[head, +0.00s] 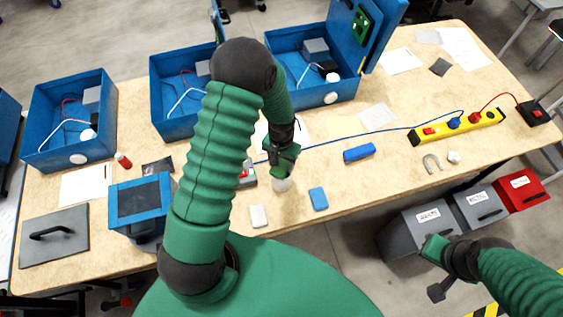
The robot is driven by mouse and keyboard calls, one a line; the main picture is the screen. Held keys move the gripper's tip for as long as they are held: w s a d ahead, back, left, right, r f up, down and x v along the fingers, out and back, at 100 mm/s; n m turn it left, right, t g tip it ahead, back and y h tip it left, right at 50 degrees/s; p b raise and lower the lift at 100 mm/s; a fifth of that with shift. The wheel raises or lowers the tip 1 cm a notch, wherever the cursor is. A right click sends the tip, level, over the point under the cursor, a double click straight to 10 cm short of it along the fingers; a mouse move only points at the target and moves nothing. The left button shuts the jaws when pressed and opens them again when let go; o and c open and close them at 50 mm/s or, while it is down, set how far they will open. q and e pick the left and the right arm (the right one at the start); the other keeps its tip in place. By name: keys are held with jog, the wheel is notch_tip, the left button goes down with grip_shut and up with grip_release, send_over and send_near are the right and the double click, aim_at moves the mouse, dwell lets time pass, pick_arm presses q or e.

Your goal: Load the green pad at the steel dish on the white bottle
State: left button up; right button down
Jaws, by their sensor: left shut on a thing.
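My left gripper (281,172) reaches down over the middle of the table, its arm coming in from the left. It is shut on a small whitish object (282,184), which shows just below the fingers, close to the table top. The fingers cover part of it, and I cannot tell whether it is the white bottle. A red and grey piece (247,174) lies just left of it. I cannot make out a separate green pad or a steel dish. My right gripper (434,268) hangs off the table's front edge at the lower right; its fingers are unclear.
Blue boxes (42,145) stand along the back. A white block (258,216), a blue block (318,199) and a blue roll (359,152) lie near the front. Labelled bins (425,228) stand below.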

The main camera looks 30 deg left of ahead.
aim_at(281, 165)
pick_arm(q)
jog(key=shift+s+a+f, duration=0.1)
jog(key=shift+s+f, duration=0.05)
jog(key=shift+f+b, duration=0.3)
dwell(0.3)
jog(key=shift+f+b, duration=0.3)
jog(key=shift+f, duration=0.15)
dwell(1.1)
jog(key=shift+r, duration=0.15)
notch_tip(281, 165, up, 7)
jog(key=p, duration=0.6)
dwell(0.6)
